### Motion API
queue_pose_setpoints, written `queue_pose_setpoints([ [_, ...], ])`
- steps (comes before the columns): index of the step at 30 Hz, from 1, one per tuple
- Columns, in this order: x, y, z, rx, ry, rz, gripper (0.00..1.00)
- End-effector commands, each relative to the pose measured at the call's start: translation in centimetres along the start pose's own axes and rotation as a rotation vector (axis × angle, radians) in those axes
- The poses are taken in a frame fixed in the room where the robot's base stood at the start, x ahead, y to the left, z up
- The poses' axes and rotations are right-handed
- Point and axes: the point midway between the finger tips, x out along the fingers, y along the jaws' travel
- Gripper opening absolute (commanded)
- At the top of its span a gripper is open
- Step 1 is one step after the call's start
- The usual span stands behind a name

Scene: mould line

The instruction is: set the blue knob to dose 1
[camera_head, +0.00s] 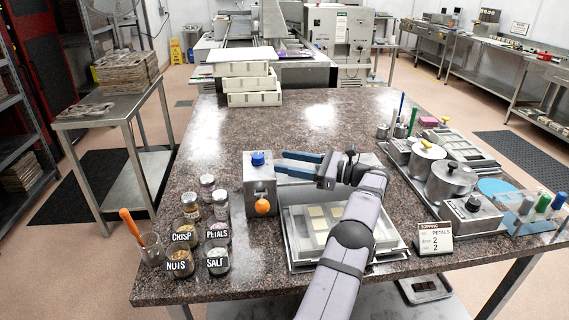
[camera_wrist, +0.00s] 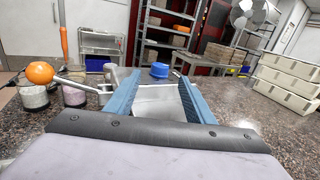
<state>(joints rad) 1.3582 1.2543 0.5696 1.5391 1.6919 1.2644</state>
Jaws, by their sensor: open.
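The blue knob (camera_head: 258,159) sits on top of a grey metal box (camera_head: 259,182) near the middle of the table. In the wrist view the blue knob (camera_wrist: 159,70) shows beyond the fingers, between their tips. My gripper (camera_head: 280,162) has two blue fingers spread apart, pointing left at the box, just right of the knob. The knob's dose marks cannot be read.
A mould tray (camera_head: 300,240) lies below my arm. Labelled jars (camera_head: 180,262) and a cup with an orange-handled tool (camera_head: 151,249) stand left. White crates (camera_head: 254,99) stack behind.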

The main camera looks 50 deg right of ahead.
Motion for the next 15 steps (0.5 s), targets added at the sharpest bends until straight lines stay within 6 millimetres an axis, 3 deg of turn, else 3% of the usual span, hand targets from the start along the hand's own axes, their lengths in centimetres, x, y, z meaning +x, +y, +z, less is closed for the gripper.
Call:
queue_pose_setpoints([
  [10,0.2,0.0,0.7,-0.002,0.0,0.003,0.49],
  [12,0.4,0.0,2.4,-0.02,0.001,0.006,0.49],
  [15,0.8,0.2,6.6,-0.074,0.007,0.014,0.49],
])
